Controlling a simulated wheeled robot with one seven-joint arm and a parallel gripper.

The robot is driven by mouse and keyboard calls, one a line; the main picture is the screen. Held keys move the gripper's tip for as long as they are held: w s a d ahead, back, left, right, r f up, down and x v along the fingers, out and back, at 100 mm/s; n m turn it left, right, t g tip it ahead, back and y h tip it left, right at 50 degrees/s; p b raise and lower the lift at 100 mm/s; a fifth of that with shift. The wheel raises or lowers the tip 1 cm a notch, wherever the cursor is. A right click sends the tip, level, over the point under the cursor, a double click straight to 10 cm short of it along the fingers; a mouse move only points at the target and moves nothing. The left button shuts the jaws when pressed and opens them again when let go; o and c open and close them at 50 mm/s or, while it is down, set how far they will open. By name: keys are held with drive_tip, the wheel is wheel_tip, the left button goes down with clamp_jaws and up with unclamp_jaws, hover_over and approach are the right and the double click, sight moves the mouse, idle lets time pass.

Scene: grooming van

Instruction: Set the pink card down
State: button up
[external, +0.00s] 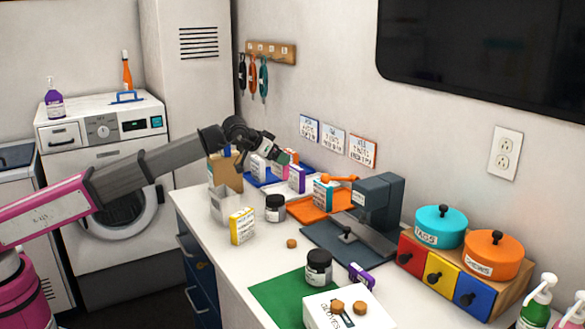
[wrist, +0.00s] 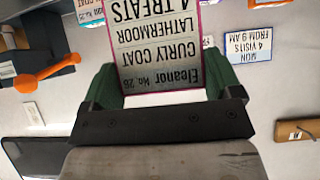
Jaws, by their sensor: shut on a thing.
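The pink card (wrist: 155,48) has a thin pink edge and a white face. In the wrist view its print appears upside down and reads "Eleanor No. 26, curly coat, Lathermoor, 4 treats". My gripper (wrist: 160,88) has green fingers on either side of the card's near end and is shut on it. In the external view my gripper (external: 284,157) is above the back part of the white counter, near the blue tray (external: 253,182). The card shows there only as a small pink patch, and its lower end is hard to make out among the boxes.
The orange tray (external: 305,212), a dark jar (external: 275,208) and a yellow-white box (external: 242,226) stand close by. A grey stand (external: 379,207) is further right. A green mat (external: 275,290) lies in front. Wall cards (external: 333,138) hang behind. Some counter near the front edge is bare.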

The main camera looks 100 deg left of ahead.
drive_tip(key=shift+s+a+r, duration=0.3)
drive_tip(key=shift+s+a, duration=0.15)
drive_tip(key=shift+a, duration=0.15)
drive_tip(key=a+f+n+g, duration=0.1)
drive_tip(key=f, duration=0.2)
drive_tip(key=a+f+n+g+y, duration=0.1)
drive_tip(key=a+f+n, duration=0.1)
drive_tip(key=f, duration=0.2)
drive_tip(key=s+a+f+n+g+y, duration=0.1)
drive_tip(key=f, duration=0.2)
drive_tip(key=shift+a+f+n, duration=0.3)
drive_tip(key=shift+a, duration=0.05)
drive_tip(key=shift+f, duration=0.15)
drive_tip(key=o, duration=0.7)
drive_tip(key=shift+o, duration=0.2)
